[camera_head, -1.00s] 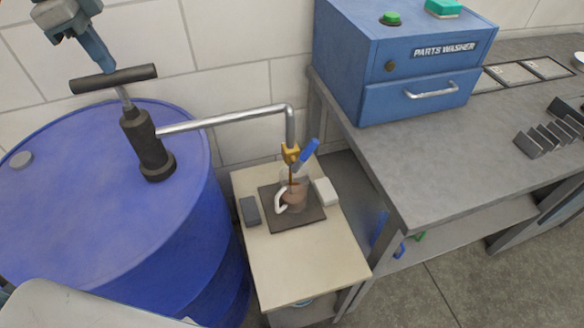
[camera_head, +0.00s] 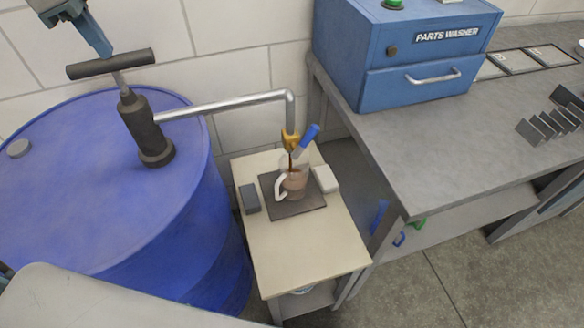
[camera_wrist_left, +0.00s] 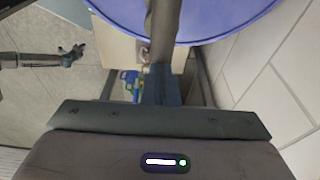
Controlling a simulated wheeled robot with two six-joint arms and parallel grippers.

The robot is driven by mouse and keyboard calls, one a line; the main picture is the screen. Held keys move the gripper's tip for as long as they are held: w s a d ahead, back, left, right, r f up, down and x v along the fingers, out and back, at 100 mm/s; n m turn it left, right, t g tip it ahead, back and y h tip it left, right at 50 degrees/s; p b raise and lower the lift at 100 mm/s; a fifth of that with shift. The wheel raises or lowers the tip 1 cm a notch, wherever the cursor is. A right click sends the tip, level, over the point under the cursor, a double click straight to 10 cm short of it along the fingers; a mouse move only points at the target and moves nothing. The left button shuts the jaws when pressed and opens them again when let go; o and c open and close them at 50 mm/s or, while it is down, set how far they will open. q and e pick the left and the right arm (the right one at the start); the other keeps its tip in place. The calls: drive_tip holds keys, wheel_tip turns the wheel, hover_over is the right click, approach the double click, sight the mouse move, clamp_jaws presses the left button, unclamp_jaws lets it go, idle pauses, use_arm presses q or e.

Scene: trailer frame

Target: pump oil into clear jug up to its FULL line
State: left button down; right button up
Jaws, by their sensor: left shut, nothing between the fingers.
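The clear jug (camera_head: 296,183) with a white handle stands on a dark square mat (camera_head: 296,210) under the brass spout tip (camera_head: 290,138). Brown oil fills much of it, and a thin brown stream shows below the spout. The FULL line is too small to make out. The pump (camera_head: 147,130) stands on the blue drum (camera_head: 75,210), with a dark T-handle (camera_head: 110,64) on a short visible rod. My left gripper (camera_head: 106,51) is shut and empty, its tips at the handle's top; touching is unclear. My right gripper (camera_wrist_left: 72,55) shows small in the left wrist view.
A blue lever (camera_head: 309,136) sticks up by the spout. A dark block (camera_head: 249,197) and a white block (camera_head: 326,179) flank the mat on the small table (camera_head: 305,255). A grey bench (camera_head: 440,150) with a blue parts washer (camera_head: 415,50) stands to the right.

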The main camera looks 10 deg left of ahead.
use_arm(q)
wheel_tip(320, 180, up, 10)
drive_tip(key=p, duration=0.5)
drive_tip(key=shift+f, duration=0.15)
drive_tip(key=shift+f, duration=0.1)
idle(0.9)
drive_tip(key=shift+f+b, duration=5.2)
drive_tip(key=shift+f, duration=0.2)
wheel_tip(320, 180, up, 11)
drive_tip(key=p, duration=0.7)
